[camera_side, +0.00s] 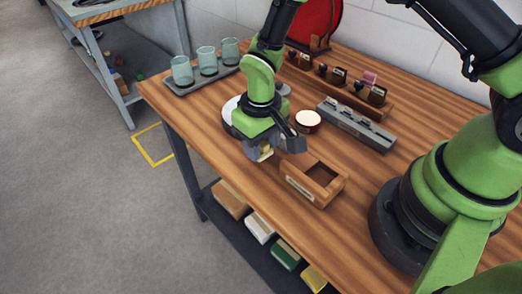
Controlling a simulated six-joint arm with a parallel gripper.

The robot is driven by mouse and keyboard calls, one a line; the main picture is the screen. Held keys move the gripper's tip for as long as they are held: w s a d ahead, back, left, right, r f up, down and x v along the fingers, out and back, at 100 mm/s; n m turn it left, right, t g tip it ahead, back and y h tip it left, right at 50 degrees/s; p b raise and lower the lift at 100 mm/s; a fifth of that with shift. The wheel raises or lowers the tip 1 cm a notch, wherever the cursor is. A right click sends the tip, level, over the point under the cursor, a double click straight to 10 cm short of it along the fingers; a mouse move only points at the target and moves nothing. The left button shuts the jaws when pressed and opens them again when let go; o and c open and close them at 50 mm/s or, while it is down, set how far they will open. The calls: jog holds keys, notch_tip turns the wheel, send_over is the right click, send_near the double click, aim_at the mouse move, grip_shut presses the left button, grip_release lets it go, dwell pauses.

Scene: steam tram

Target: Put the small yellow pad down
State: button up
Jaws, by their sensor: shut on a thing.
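My gripper (265,153) is over the wooden table (215,135), near its front edge, pointing down. It is shut on the small yellow pad (266,150), of which only a small pale-yellow part shows between the jaws. The jaws and wrist hide the rest of the pad. I cannot tell whether the pad touches the table top. The gripper is to the left of a small open wooden box (317,181).
A round white-topped tin (308,121) and a grey slotted block (356,125) stand right of the gripper. A white round plate (229,109) is partly hidden behind my wrist. A tray (180,89) with three glasses stands back left. A wooden rack (340,90) lines the back.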

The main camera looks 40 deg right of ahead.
jog(key=shift+f, duration=1.3)
jog(key=o, duration=0.9)
jog(key=shift+f, duration=0.15)
notch_tip(320, 180, up, 12)
jog(key=shift+r, duration=0.2)
jog(key=s+d+r+m+t+y, duration=0.1)
jog(key=s+d+r+m+t, duration=0.2)
jog(key=r, duration=0.9)
jog(key=s+d+r+t, duration=0.2)
jog(key=s+r, duration=0.1)
jog(key=s, duration=0.3)
jog(key=s+d+r+m+t+y, duration=0.1)
jog(key=s+d+r+t, duration=0.1)
jog(key=s, duration=0.5)
jog(key=shift+r, duration=0.7)
